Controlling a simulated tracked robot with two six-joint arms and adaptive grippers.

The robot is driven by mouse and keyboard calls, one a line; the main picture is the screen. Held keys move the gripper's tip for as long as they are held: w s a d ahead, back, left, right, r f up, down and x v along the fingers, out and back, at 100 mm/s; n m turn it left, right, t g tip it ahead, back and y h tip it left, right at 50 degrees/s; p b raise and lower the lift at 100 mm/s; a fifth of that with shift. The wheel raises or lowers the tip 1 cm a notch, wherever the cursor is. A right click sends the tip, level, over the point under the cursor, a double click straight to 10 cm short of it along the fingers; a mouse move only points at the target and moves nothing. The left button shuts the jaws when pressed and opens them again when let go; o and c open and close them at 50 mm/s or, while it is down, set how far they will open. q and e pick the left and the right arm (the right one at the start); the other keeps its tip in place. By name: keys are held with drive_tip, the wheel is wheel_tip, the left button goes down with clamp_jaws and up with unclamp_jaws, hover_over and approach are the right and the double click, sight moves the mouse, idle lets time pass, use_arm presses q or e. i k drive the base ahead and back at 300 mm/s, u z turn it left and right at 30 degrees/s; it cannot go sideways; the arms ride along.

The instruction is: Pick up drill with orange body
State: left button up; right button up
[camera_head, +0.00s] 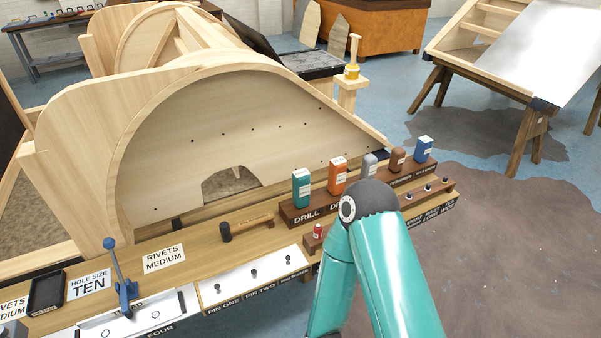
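The drill with the orange body (337,176) stands upright in a dark wooden rack (301,216) on the bench. It is between a teal-bodied drill (301,188) on its left and a grey-topped tool (369,164) on its right. The rack's front carries the word DRILL below the teal one. The label below the orange one is partly hidden by a dark round joint of my teal arm, which rises from the bottom edge in front of the rack. Neither of my grippers shows in this view.
A brown tool (396,160) and a blue tool (424,149) stand farther right in the rack. A hammer (247,227) lies left of it. White pin trays (253,277) and a blue lever tool (121,279) are in front. A large wooden bodyframe (231,143) stands close behind.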

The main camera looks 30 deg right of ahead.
sight(338, 167)
drive_tip(key=z, duration=0.95)
drive_tip(key=k, duration=0.85)
drive_tip(key=z, duration=0.3)
drive_tip(key=i, duration=1.05)
drive_tip(key=u, duration=0.45)
